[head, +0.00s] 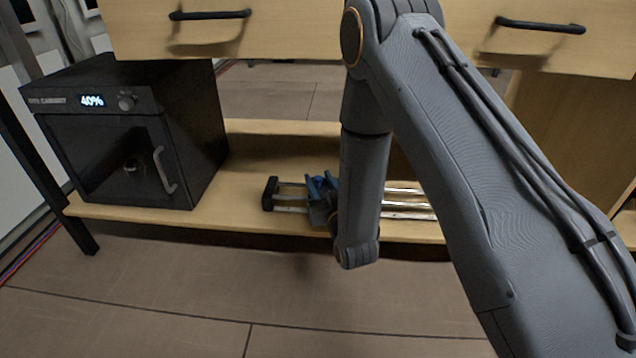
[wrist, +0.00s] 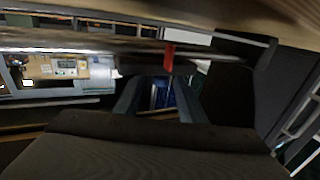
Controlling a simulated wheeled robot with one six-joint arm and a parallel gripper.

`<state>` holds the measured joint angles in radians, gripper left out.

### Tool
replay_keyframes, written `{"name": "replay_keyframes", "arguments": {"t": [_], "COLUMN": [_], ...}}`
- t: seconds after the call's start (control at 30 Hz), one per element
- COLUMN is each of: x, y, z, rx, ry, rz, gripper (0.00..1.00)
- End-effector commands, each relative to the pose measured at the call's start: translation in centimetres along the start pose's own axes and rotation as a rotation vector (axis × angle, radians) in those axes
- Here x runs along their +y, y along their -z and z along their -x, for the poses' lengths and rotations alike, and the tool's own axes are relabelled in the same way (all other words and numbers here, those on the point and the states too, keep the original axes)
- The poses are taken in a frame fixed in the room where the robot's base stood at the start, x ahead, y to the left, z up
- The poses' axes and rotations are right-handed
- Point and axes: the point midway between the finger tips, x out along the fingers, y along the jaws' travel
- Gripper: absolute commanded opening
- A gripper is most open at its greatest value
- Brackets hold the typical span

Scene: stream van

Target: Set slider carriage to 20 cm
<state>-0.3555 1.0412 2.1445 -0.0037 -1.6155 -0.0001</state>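The slider (head: 410,205) lies on the low wooden shelf, with pale parallel rails and a black end block (head: 270,193) at its left end. A blue carriage (head: 318,185) sits near the left part of the rails, close to that block. My gripper (head: 326,205) is down at the carriage, partly hidden by my forearm. In the wrist view, my two grey-blue fingers (wrist: 160,97) stand apart on either side of a blue part of the carriage (wrist: 160,92). I cannot tell whether they touch it. A red marker (wrist: 169,58) shows beside a pale strip. No scale reading is legible.
A black cabinet (head: 200,130) with a "40%" display stands left on the same shelf (head: 235,208). Wooden drawers (head: 290,35) with black handles overhang the shelf from above. A dark table leg (head: 45,175) stands at far left. The tiled floor in front is clear.

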Motion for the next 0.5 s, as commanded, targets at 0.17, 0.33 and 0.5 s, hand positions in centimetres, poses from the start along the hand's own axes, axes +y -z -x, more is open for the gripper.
{"name": "replay_keyframes", "arguments": {"t": [0.17, 0.33, 0.5], "x": [0.01, 0.01, 0.02], "y": [-0.04, 0.05, 0.04], "z": [-1.28, -1.43, -1.41], "rx": [0.0, 0.0, 0.0], "ry": [0.0, 0.0, -0.001], "rz": [0.0, 0.0, 0.0], "gripper": [0.37, 0.37, 0.27]}}
